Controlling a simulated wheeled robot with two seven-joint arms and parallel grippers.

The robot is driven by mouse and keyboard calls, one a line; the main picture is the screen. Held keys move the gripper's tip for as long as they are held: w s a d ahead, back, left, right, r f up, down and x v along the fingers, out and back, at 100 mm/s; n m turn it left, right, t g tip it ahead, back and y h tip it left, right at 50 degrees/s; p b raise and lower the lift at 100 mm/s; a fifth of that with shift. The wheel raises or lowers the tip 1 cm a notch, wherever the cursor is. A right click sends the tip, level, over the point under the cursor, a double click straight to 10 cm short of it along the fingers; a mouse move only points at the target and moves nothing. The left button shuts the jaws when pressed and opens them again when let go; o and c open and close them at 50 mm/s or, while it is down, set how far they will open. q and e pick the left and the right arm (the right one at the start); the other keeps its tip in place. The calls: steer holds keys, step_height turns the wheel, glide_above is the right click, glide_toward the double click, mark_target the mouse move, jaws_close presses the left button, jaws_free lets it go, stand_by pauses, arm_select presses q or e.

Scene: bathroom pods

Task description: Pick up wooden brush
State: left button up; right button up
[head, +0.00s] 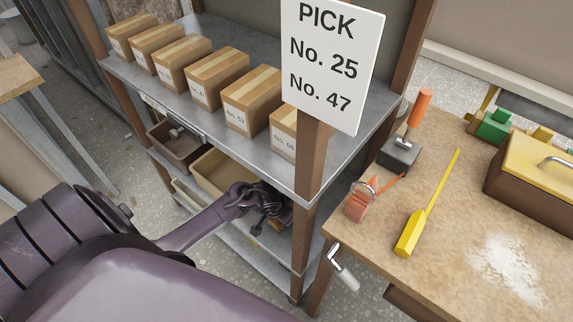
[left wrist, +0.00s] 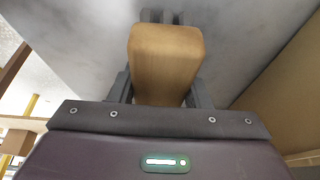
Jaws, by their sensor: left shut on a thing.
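My left arm reaches down to the lower part of the shelf unit, where my left gripper (head: 268,207) is partly hidden in shadow under the upper shelf. In the left wrist view, my left gripper (left wrist: 162,92) is shut on a tan wooden block with rounded edges, which I take to be the wooden brush (left wrist: 166,58). One finger is on each side of it. No bristles show from here. In the head view the brush cannot be made out clearly behind the gripper. My right gripper is not in view.
Several cardboard boxes (head: 183,62) line the grey upper shelf (head: 130,72). An open bin (head: 212,175) sits below, left of the gripper. A wooden post (head: 307,165) stands close on the right. The workbench (head: 395,275) holds a yellow tool (head: 411,234) and a toolbox.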

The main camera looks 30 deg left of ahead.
arm_select(q)
steer(key=shift+r, duration=0.15)
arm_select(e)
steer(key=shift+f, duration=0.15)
